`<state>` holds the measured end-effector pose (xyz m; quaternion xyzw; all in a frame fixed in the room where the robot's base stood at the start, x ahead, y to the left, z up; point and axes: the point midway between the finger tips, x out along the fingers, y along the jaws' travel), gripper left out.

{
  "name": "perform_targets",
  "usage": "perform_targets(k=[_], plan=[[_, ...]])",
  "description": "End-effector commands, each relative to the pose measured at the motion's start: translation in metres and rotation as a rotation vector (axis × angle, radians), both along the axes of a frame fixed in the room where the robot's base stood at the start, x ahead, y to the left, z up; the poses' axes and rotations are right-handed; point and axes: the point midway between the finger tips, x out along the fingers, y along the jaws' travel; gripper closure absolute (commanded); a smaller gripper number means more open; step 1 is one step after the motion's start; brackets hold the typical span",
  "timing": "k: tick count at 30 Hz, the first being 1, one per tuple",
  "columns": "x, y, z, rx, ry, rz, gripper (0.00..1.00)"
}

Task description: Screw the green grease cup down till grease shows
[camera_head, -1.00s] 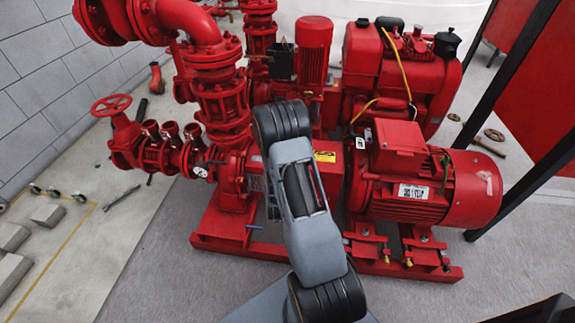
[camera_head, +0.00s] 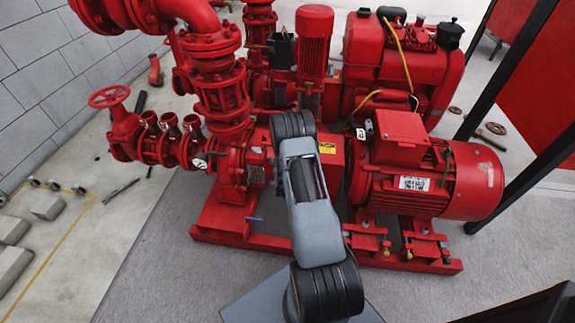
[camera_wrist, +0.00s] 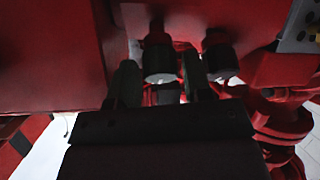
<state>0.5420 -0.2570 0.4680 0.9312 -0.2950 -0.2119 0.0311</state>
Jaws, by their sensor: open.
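In the wrist view my gripper (camera_wrist: 161,82) is open, its two dark fingers pointing away from the camera. Ahead of them, two short cylindrical fittings hang below red metalwork: a left fitting (camera_wrist: 158,62) and a right fitting (camera_wrist: 220,60). Both have dark tops and paler lower ends. The left one lies in line with the gap between the fingers; I cannot tell whether they touch it. The view is dark, so I cannot tell whether either fitting is the green grease cup. No grease can be made out. In the head view my arm hides the gripper.
The red pumpset stands on a red base frame (camera_head: 270,242). A red motor (camera_head: 440,185) is at right, and a handwheel valve (camera_head: 110,97) at left. Black posts (camera_head: 530,145) stand at far right. Small grey blocks (camera_head: 48,206) lie on the left floor.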

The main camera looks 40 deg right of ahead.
Motion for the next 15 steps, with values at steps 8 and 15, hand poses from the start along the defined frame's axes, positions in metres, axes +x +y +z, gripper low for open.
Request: perform_targets(k=[8,15], plan=[[0.0125,-0.0094,-0.0064,-0.001,0.0,0.001,0.54],[0.0134,-0.0099,-0.0064,0.0,0.0,0.001,0.54]])
